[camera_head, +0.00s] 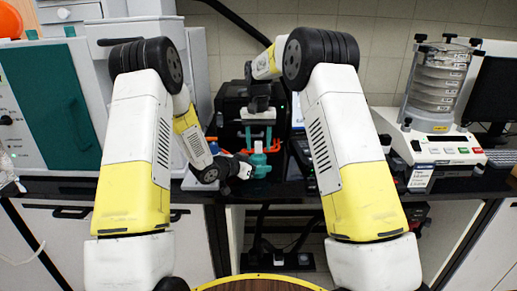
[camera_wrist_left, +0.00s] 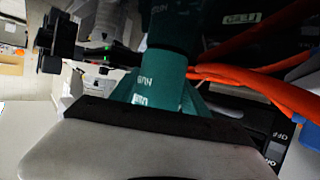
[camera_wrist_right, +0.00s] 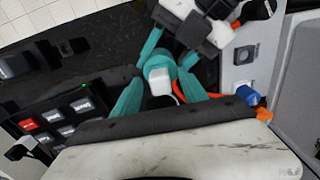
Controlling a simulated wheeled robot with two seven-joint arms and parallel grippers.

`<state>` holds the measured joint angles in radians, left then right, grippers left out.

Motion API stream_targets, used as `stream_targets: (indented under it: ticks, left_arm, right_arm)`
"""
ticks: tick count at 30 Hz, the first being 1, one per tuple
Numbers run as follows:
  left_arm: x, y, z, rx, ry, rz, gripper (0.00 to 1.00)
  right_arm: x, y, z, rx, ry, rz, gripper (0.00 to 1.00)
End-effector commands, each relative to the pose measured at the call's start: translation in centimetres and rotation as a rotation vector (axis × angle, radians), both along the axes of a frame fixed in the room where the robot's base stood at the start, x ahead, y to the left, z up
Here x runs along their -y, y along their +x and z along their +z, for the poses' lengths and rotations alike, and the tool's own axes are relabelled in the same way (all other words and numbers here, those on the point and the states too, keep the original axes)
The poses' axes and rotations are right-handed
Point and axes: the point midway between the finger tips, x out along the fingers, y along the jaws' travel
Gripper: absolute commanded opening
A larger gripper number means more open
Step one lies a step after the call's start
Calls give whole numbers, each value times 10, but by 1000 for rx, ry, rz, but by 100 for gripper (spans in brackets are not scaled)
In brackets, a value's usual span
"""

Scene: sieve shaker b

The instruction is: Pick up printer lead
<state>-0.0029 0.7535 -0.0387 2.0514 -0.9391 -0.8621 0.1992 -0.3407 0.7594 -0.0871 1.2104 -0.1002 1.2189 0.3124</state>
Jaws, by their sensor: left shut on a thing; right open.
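My left gripper (camera_head: 260,164), with teal fingers, reaches in low in front of the black printer (camera_head: 234,112). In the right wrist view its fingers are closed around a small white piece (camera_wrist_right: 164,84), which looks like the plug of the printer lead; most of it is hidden. In the left wrist view the teal fingers (camera_wrist_left: 165,70) fill the middle and the held piece cannot be made out. My right gripper (camera_head: 257,137) is open just above, pointing down. In its wrist view its two teal fingers (camera_wrist_right: 163,96) stand apart on either side of the white piece.
Orange cables (camera_wrist_left: 255,82) run close to the left fingers. A blue-ended plug (camera_wrist_right: 247,95) lies near the right fingers. A panel of labelled switches (camera_wrist_right: 61,124) is close by. The sieve shaker (camera_head: 437,100) stands on the right; a teal-doored cabinet (camera_head: 52,105) stands left.

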Motion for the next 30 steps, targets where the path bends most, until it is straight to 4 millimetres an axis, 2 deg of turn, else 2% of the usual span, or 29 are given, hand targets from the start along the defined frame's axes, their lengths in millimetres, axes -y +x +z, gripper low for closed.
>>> stream_targets:
  ticks: [4,12,23,26,30]
  left_arm:
    - [0,0,1,1,-1,0,0]
    - [0,0,1,1,-1,0,0]
    - [0,0,1,1,-1,0,0]
    - [0,0,0,1,-1,0,0]
    - [0,0,0,1,-1,0,0]
  right_arm:
    - [0,0,0,0,0,0,51]
    - [0,0,1,0,0,0,0]
    - [0,0,6,2,0,0,0]
    - [-1,1,20,4,1,0,0]
    - [-1,1,50,5,2,1,0]
